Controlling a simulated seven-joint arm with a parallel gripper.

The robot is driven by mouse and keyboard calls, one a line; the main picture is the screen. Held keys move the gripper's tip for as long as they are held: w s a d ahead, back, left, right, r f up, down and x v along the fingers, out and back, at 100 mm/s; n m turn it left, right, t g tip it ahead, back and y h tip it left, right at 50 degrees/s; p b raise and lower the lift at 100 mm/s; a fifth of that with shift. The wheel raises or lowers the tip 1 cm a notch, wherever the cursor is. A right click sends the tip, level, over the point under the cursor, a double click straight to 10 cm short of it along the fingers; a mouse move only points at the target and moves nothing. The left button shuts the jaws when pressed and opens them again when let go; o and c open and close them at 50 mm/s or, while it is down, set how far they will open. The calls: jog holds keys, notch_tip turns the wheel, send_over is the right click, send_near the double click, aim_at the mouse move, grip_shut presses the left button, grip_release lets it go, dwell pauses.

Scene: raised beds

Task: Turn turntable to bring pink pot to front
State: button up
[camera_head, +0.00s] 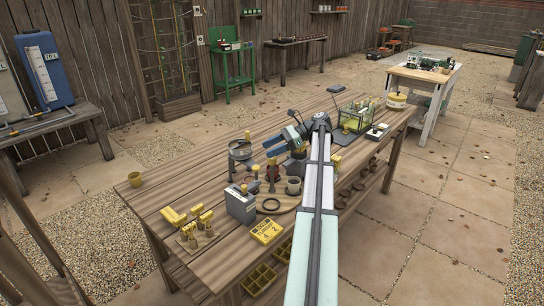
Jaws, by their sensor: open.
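My gripper (271,148) is open, with its two blue fingers pointing left above the back middle of the wooden table. A round tan wooden board (283,202), which looks like the turntable, lies below and in front of it, partly hidden by my arm. A small grey-beige pot (293,186) and a dark reddish-brown object (273,173) stand on or beside the board; I cannot tell which. No pot can be made out clearly as pink. The gripper appears apart from these things and seems empty.
A glass case (357,117) stands farther right.

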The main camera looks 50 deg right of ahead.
notch_tip(320, 180, up, 6)
jog(key=f, duration=0.1)
send_over(272, 174)
jog(key=shift+w+d+r, duration=0.25)
jog(key=shift+d, duration=0.05)
jog(key=shift+s+d, duration=0.2)
jog(key=s+d+f+m+t, duration=0.3)
jog(key=s+f+m+t, duration=0.1)
jog(key=s+f, duration=0.9)
jog(key=w+a+r+m+t+h, duration=0.1)
jog(key=w+a+t, duration=0.1)
jog(key=w, duration=0.5)
jog(key=w+a+r+m+t+h, duration=0.1)
jog(key=w+a+t+h, duration=0.1)
jog(key=w, duration=0.6)
jog(key=shift+t, duration=0.3)
jog(key=shift+w+a, duration=0.1)
